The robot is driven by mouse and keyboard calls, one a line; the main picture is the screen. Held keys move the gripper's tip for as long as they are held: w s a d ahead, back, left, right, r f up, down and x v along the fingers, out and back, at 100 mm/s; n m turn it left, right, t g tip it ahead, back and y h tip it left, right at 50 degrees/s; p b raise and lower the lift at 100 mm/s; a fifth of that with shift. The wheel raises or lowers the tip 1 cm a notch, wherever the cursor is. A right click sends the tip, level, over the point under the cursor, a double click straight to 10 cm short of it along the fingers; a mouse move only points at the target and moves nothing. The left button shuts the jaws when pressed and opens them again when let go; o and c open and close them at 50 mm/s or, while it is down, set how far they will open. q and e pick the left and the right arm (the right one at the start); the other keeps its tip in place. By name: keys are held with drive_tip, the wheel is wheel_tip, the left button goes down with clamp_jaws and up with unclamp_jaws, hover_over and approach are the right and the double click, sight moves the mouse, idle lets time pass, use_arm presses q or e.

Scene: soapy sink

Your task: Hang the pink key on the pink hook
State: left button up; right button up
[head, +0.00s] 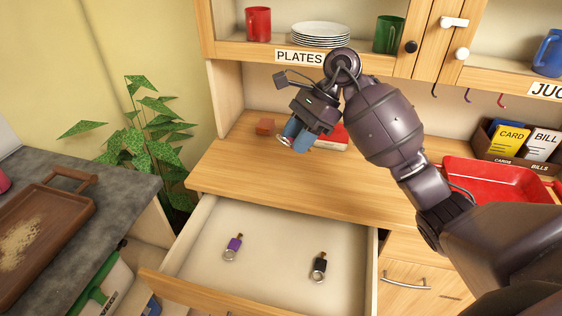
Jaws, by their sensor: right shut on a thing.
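My right gripper (297,136), with blue fingertips, is above the wooden counter, left of the middle of its back. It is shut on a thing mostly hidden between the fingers. A small silver ring shows at the fingertips, like the rings on the keys in the drawer, so it looks like a key. Its colour is not visible. Small hooks hang under the cupboard: one dark (434,90), one purplish (468,98) and one red (501,100). I cannot make out a clearly pink hook. My left gripper is not in view.
The open drawer (270,232) holds a purple key (233,247) and a black key (319,267). A red tray (480,180) and a card box (490,150) stand at the counter's right. A shelf (250,50) with plates (320,35) overhangs the back.

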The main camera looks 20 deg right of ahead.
drive_tip(key=d+m+t+h+p, duration=0.15)
drive_tip(key=d+m+t, duration=0.45)
drive_tip(key=d, duration=0.6)
drive_tip(key=d+m+t+p, duration=0.35)
drive_tip(key=d+m, duration=0.35)
drive_tip(key=d, duration=0.6)
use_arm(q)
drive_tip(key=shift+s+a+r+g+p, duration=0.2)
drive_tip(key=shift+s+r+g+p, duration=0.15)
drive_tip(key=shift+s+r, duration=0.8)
use_arm(e)
drive_tip(key=s+d+m+t+h, duration=0.3)
drive_tip(key=s+d+m+h, duration=0.3)
drive_tip(key=d, duration=0.6)
drive_tip(key=s+d+m+t+h, duration=0.3)
drive_tip(key=s+d+m+h, duration=0.4)
drive_tip(key=d, duration=0.6)
drive_tip(key=s+f+h, duration=0.1)
drive_tip(key=h, duration=0.1)
drive_tip(key=shift+s+d+h, duration=0.25)
drive_tip(key=shift+s+h, duration=0.05)
drive_tip(key=shift+h, duration=0.05)
drive_tip(key=shift+w+t, duration=0.2)
drive_tip(key=shift+t, duration=0.05)
